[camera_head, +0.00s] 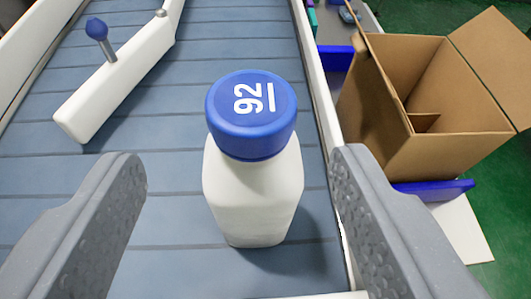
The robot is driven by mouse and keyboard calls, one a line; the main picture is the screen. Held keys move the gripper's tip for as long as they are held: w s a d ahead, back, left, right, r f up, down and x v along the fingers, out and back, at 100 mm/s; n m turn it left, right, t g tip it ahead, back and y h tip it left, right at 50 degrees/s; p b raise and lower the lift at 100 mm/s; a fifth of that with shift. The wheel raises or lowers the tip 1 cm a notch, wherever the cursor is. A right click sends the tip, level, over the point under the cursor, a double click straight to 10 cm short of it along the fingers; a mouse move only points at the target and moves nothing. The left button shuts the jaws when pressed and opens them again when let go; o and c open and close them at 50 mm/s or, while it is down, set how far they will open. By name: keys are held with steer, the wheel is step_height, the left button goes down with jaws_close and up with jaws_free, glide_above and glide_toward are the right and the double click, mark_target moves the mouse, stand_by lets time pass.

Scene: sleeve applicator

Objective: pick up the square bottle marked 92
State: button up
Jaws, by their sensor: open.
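A white square bottle (253,195) with a blue round cap marked 92 (252,112) stands upright on a blue-grey slatted conveyor belt (180,215). My gripper (240,170) is open, with one grey textured finger at the left and one at the right of the picture. The bottle shows between the two fingers, nearer the right one, with a visible gap on each side. I cannot tell how far the fingertips are from it in depth.
A white guide arm (115,80) with a blue knob (96,28) lies over the belt at the upper left. A white rail (318,90) edges the belt on the right. Beyond it stands an open cardboard box (415,140) on a blue support, above a green floor (500,190).

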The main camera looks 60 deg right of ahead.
mark_target(248, 111)
steer(key=x, duration=0.2)
steer(key=shift+w+d+f, duration=0.1)
steer(key=shift+w+d, duration=0.1)
steer(key=shift+d, duration=0.05)
steer(key=shift+b+x, duration=0.35)
steer(key=shift+x, duration=2.35)
steer(key=shift+s+f, duration=0.15)
steer(key=shift+s, duration=0.1)
jaws_close()
